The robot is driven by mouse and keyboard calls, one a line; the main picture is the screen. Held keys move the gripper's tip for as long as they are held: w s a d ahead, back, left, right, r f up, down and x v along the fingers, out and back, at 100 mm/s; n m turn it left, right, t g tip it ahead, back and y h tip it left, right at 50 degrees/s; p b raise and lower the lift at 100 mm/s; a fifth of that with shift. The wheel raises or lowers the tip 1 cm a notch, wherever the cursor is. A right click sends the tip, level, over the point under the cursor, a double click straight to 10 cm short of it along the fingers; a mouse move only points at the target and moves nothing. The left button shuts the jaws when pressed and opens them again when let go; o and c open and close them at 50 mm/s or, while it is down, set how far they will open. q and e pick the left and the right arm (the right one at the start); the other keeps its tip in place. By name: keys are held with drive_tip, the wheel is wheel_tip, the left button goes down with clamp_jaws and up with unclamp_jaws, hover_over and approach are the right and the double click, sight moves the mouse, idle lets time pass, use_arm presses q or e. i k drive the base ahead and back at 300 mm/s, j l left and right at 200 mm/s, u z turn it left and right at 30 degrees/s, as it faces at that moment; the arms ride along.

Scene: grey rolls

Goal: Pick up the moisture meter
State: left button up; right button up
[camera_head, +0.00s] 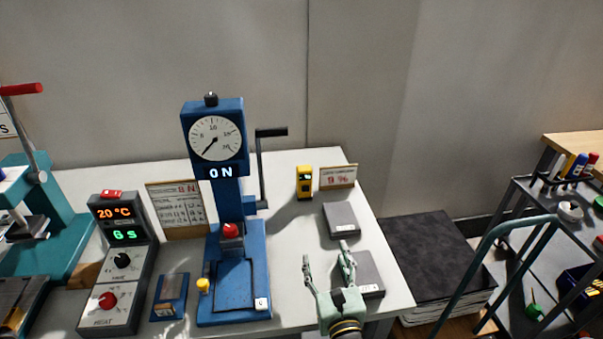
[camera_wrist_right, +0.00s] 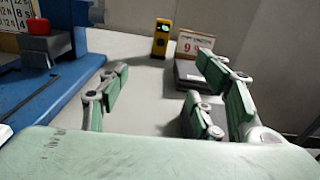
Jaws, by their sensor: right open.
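The moisture meter (camera_head: 304,182) is a small yellow upright device with a dark face and a small lit green display. It stands near the back right of the white table, and in the right wrist view (camera_wrist_right: 161,39) it is ahead, beyond the fingers. My right gripper (camera_head: 326,255) is open and empty above the front right part of the table, well short of the meter. Its spread fingers also show in the right wrist view (camera_wrist_right: 165,85). My left gripper is not in view.
A small sign (camera_head: 338,177) stands just right of the meter. Two grey blocks (camera_head: 341,219) (camera_head: 367,275) lie on the right side of the table (camera_head: 285,235). A blue dial press (camera_head: 233,270) stands to the left. A cart (camera_head: 535,240) is at far right.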

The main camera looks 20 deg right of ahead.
sight(304, 172)
drive_tip(key=i+l, duration=0.15)
drive_tip(key=i, duration=0.25)
drive_tip(key=i+l, duration=0.15)
drive_tip(key=i, duration=0.3)
